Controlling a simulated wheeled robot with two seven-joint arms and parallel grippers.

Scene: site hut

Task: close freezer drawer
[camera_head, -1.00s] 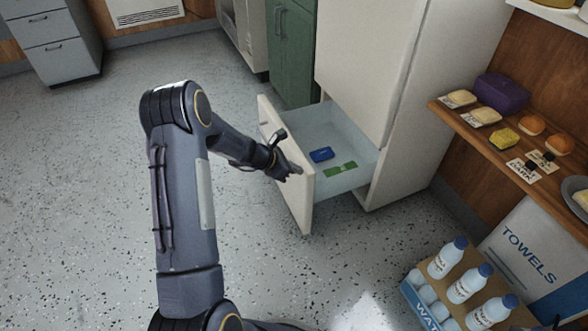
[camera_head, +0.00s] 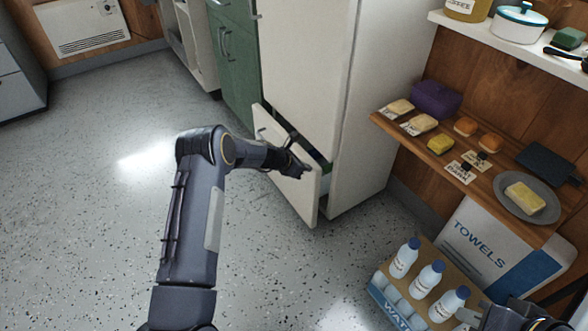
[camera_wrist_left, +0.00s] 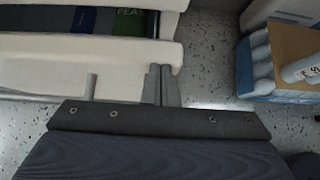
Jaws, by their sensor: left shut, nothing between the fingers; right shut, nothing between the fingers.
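The freezer drawer (camera_head: 275,158) is the low white drawer of the white fridge-freezer (camera_head: 312,75). It stands slightly open, with a narrow gap along its top. My left gripper (camera_head: 303,172) is shut and empty at the drawer front, near its right part. In the left wrist view the shut fingers (camera_wrist_left: 160,84) are at the white drawer front (camera_wrist_left: 60,65), beside a bar handle (camera_wrist_left: 91,86). Through the gap a blue pack (camera_wrist_left: 84,20) and a green pack (camera_wrist_left: 129,22) show inside. My right gripper (camera_head: 535,318) is only partly in view at the lower right corner.
A wooden shelf (camera_head: 400,128) with food, cards and a plate (camera_head: 527,197) is on the right wall. A crate of water bottles (camera_head: 380,296) and a towels box (camera_head: 490,245) stand on the floor below it. The floor at left is clear.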

